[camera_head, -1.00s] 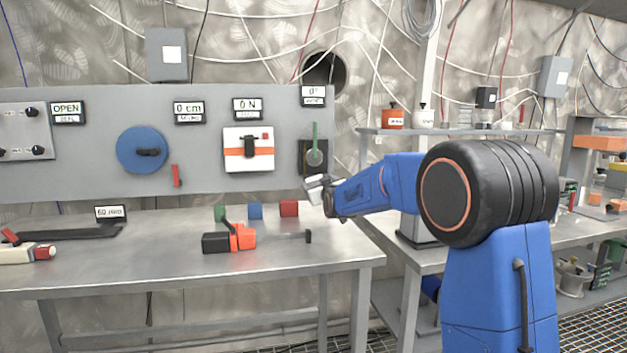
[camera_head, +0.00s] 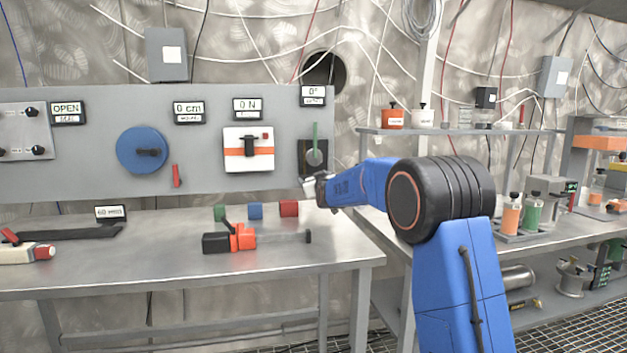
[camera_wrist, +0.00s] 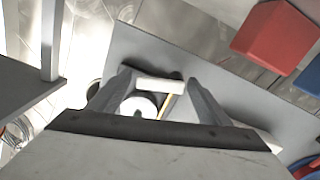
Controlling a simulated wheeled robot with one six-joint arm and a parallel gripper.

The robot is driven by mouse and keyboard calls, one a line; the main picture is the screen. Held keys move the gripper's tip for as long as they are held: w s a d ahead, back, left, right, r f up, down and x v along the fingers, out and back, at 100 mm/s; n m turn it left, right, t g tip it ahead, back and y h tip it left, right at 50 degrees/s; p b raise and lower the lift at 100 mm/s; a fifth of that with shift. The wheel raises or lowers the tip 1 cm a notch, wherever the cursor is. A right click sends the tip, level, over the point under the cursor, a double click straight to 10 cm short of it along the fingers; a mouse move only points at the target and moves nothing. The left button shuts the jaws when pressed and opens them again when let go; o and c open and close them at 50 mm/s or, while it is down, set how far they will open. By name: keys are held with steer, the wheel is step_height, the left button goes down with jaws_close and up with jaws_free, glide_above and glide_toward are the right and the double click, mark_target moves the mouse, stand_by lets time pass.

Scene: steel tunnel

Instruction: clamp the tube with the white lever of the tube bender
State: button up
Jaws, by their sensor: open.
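The tube bender (camera_head: 313,157) is at the panel's right end, under the 0° display. It shows as a dark plate with a grey round disc and an upright green bar. My gripper (camera_head: 315,188) is just below the disc in the head view. In the wrist view, my gripper (camera_wrist: 160,80) has its fingers apart. A pale bar (camera_wrist: 160,84), which looks like the white lever, lies across the gap between them. A white disc (camera_wrist: 140,105) and a thin yellowish strip, possibly the tube (camera_wrist: 172,102), show behind it. I cannot tell whether the fingers touch the bar.
Below are small red (camera_head: 289,208), blue (camera_head: 255,210) and green blocks on the steel table (camera_head: 150,265). A black and orange clamp-like tool (camera_head: 230,240) lies in front. A blue wheel (camera_head: 142,150) is on the panel. A shelf table with bottles (camera_head: 511,215) stands right.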

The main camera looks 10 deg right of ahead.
steer(key=c, duration=1)
steer(key=shift+d+f+m, duration=0.1)
steer(key=shift+f+m, duration=0.1)
steer(key=shift+m, duration=0.6)
steer(key=shift+d+f+m, duration=0.1)
steer(key=shift+f+m, duration=0.05)
steer(key=shift+m, duration=0.65)
steer(key=o, duration=1)
steer(key=shift+s, duration=0.1)
